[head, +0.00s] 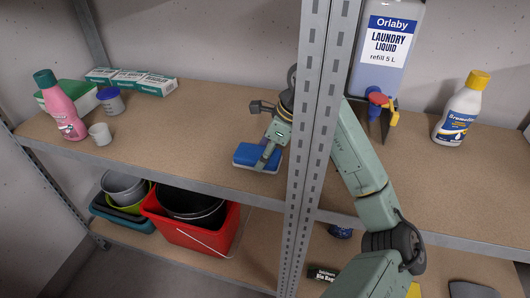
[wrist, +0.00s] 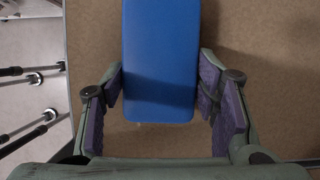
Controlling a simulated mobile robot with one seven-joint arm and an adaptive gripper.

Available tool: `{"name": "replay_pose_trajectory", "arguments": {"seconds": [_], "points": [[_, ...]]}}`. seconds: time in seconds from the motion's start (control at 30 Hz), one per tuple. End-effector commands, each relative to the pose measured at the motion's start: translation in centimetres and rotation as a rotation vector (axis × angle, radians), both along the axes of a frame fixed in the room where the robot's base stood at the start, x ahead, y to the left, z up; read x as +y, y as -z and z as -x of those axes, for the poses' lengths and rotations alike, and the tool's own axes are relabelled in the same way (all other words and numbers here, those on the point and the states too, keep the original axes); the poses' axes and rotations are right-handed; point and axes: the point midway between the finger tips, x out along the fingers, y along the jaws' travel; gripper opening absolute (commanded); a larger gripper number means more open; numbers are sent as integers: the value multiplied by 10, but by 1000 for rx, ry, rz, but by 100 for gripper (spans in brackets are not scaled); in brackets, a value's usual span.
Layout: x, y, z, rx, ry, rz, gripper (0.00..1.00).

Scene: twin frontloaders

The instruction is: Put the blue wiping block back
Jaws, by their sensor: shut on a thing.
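The blue wiping block (head: 256,154) has a blue top and a pale underside. It is at the shelf board, near the front edge and just left of the grey upright; I cannot tell whether it rests on the board or is slightly above it. My gripper (head: 268,151) reaches it from behind the upright and is shut on it. In the wrist view the block (wrist: 160,60) lies between the two purple-padded fingers, its far end cut off by the picture's top.
The perforated upright (head: 313,130) stands in front of my arm. Left on the board are a pink bottle (head: 62,108), a small cup (head: 100,134), a blue-lidded jar (head: 110,102) and cartons (head: 130,80). Laundry liquid (head: 385,50) and a yellow-capped bottle (head: 462,108) stand right. A red bucket (head: 195,238) is below.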

Motion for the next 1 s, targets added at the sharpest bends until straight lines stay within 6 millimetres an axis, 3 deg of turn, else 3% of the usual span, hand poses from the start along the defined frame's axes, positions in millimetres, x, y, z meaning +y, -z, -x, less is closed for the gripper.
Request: {"name": "replay_pose_trajectory", "arguments": {"seconds": [0.07,0.1,0.37,0.8,1.0], "points": [[0,4,0,0,1,0,29],[0,2,0,0,1,0,58],[0,2,0,1,1,0,75],[-2,-5,0,-1,2,0,75],[-17,-39,4,-4,4,4,75]]}}
